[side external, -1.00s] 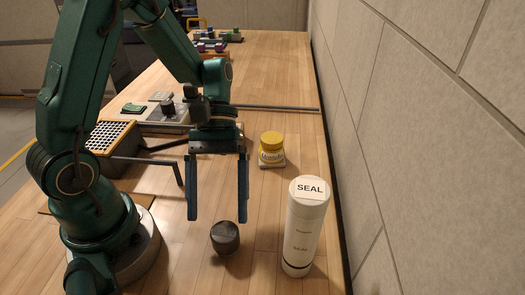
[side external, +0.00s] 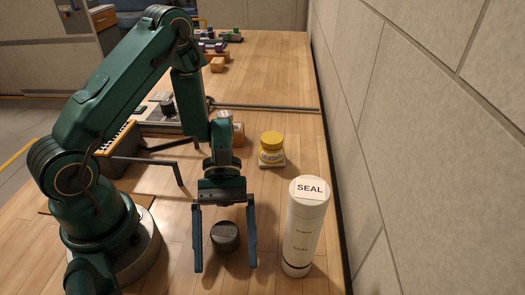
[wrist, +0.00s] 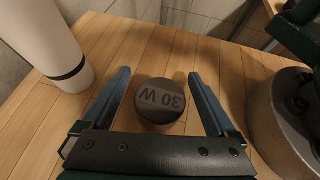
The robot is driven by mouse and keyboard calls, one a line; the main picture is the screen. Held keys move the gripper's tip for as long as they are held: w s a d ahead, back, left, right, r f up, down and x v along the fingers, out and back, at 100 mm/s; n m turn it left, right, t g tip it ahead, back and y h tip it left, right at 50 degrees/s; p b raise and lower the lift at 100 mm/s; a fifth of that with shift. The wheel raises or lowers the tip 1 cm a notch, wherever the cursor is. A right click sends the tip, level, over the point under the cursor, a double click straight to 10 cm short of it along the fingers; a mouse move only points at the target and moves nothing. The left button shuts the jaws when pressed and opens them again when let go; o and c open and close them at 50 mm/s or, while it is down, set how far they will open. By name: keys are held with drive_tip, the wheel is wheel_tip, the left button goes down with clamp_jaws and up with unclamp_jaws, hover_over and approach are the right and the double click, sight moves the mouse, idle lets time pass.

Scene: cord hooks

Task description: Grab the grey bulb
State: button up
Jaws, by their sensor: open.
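The grey bulb (side external: 225,237) is a short, dark grey round piece standing on the wooden table. My gripper (side external: 225,270) is open, with one blue finger on each side of the bulb. In the wrist view my gripper (wrist: 160,75) also has its fingers spread left and right of the bulb, with a visible gap on both sides. Nothing is held. I cannot tell exactly how high the fingertips are above the table.
A tall white cylinder marked "SEAL" (side external: 304,228) stands close to the right of my gripper; it also shows in the wrist view (wrist: 52,45). A yellow-lidded jar (side external: 272,149) stands farther back. Dark rods (side external: 165,162) lie behind on the left. A wall (side external: 420,150) borders the table's right side.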

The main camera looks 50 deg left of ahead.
clamp_jaws()
idle(0.4)
